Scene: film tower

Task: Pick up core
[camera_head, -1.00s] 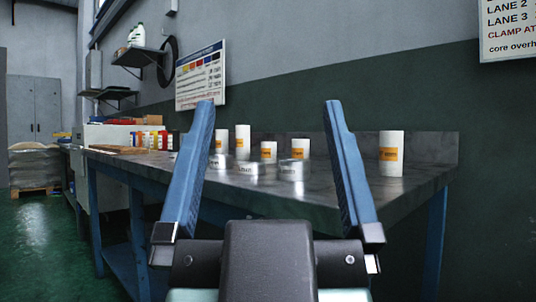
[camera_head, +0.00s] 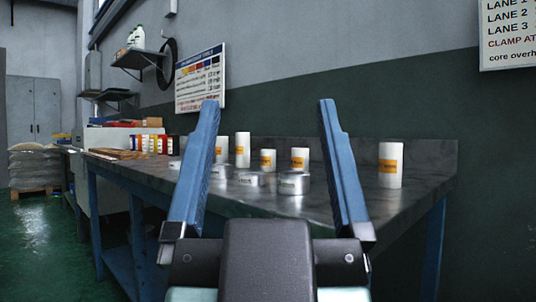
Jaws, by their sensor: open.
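Several white cylinders with orange labels, which look like the cores, stand upright on the workbench (camera_head: 330,203). One core (camera_head: 390,165) stands alone at the right, outside my right finger. Between my fingers, farther back, stand a taller core (camera_head: 243,150), a short core (camera_head: 267,160) and another core (camera_head: 300,158). One more core (camera_head: 222,150) is partly hidden by my left finger. My gripper (camera_head: 268,102) is open and empty, its blue fingers spread wide in front of the bench. No finger appears to touch a core.
Low silver tins (camera_head: 293,184) stand in front of the middle cores. Coloured containers (camera_head: 152,144) and brown boards (camera_head: 115,154) are at the bench's far left. A low backsplash (camera_head: 435,155) runs along the wall. The bench top around the right core is clear.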

